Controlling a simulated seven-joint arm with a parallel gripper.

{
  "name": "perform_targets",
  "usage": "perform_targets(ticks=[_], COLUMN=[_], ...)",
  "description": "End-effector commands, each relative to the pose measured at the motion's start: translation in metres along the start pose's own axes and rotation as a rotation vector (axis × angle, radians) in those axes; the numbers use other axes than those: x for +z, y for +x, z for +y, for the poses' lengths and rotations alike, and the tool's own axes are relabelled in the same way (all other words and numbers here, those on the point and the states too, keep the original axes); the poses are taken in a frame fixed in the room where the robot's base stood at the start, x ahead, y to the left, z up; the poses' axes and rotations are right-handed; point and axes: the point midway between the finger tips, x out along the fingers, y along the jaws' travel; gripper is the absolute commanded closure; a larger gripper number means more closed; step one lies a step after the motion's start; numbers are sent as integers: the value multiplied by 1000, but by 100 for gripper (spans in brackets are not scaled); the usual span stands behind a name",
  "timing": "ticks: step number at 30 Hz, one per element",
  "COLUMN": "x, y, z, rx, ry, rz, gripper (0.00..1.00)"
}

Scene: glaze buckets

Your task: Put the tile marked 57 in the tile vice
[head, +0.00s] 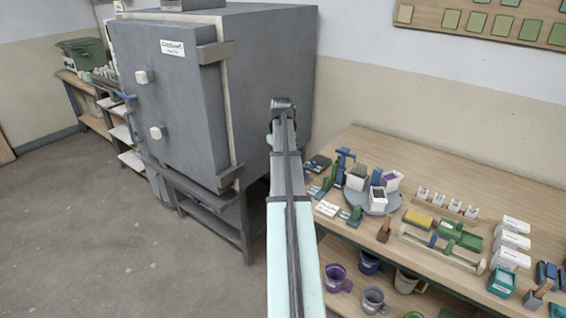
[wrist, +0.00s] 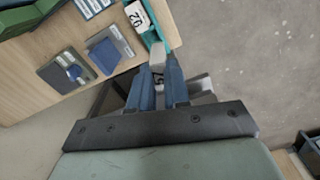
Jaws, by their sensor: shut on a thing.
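My gripper (wrist: 164,72) shows in the wrist view with its two blue fingers closed on a small pale tile (wrist: 157,57). Dark digits on the tile are partly hidden between the fingers; they look like 57. The held tile is beside the bench's edge, with floor behind it. A second pale tile (wrist: 138,17), its number seen at a slant, is by a teal holder (wrist: 158,10) at the top of the wrist view. In the head view my arm hides the gripper. I cannot tell for sure which fixture is the tile vice; a blue upright fixture (head: 344,160) stands at the bench's left end.
The wooden bench (head: 400,160) is crowded with a grey turntable (head: 384,206) bearing small containers, white boxes (head: 512,240) and green tools. Dark flat pads (wrist: 66,75) lie near its edge. A big grey kiln (head: 265,80) stands left of it. Open floor (head: 90,220) is at left.

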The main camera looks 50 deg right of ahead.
Motion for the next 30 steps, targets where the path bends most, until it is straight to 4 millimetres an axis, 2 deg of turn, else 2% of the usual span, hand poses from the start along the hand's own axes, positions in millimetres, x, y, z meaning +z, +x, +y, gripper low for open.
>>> perform_targets(ticks=[4, 6, 10, 21, 30], x=[0, -4, -12, -29, -33], y=[8, 12, 18, 33, 41], z=[-37, -64, -108, -231, -325], rx=[3, 3, 3, -1, -5], ry=[161, 213, 253, 218, 123], rz=[8, 10, 13, 12, 8], gripper=[100, 100, 100, 100, 100])
